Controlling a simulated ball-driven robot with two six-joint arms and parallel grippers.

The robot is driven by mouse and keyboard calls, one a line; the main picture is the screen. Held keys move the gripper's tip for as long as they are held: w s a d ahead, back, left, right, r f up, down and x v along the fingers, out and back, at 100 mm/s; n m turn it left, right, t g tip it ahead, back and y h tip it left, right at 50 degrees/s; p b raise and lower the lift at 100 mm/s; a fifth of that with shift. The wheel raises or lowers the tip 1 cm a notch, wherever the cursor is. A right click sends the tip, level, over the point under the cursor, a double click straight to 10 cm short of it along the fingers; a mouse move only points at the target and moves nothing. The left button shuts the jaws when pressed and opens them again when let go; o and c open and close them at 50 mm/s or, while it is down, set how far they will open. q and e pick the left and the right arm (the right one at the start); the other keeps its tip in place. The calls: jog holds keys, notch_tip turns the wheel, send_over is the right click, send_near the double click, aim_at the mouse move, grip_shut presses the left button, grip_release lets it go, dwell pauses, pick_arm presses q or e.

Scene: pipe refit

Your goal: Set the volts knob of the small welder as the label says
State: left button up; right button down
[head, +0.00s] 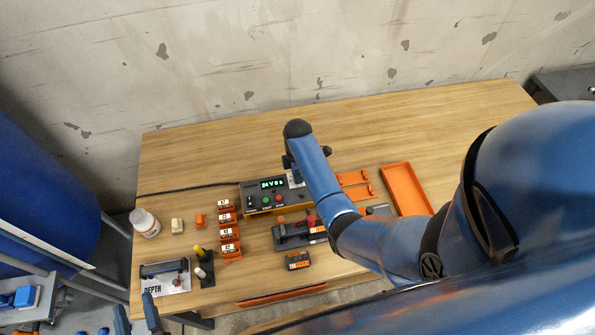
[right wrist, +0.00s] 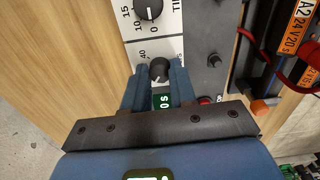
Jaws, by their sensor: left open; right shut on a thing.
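The small welder (head: 262,201) is a dark box with a lit green display (head: 272,184) that seems to read 24V 0S. My right gripper (right wrist: 160,78) is shut on the black volts knob (right wrist: 159,69), beside a scale where 40 shows. In the head view my right arm hides this knob. The time knob (right wrist: 149,9) is beyond it, its pointer not clear. An orange label (right wrist: 298,27) reads A2 24V20S, on the dark clamp fixture (head: 290,237). My left gripper (head: 136,316) is open and empty at the bottom left, by the table's front edge.
Orange holders (head: 229,232) stand left of the fixture, and an orange tray (head: 407,189) lies at the right. A white bottle (head: 145,222) and a depth gauge board (head: 166,277) are at the left. The back of the table (head: 220,150) is clear.

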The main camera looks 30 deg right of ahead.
jog(key=shift+m, duration=0.8)
jog(key=c, duration=0.9)
grip_release()
jog(key=shift+r, duration=0.1)
notch_tip(320, 180, up, 11)
jog(key=shift+f+b, duration=0.15)
jog(key=shift+b, duration=0.25)
jog(key=shift+w+m, duration=0.1)
jog(key=shift+m, duration=0.2)
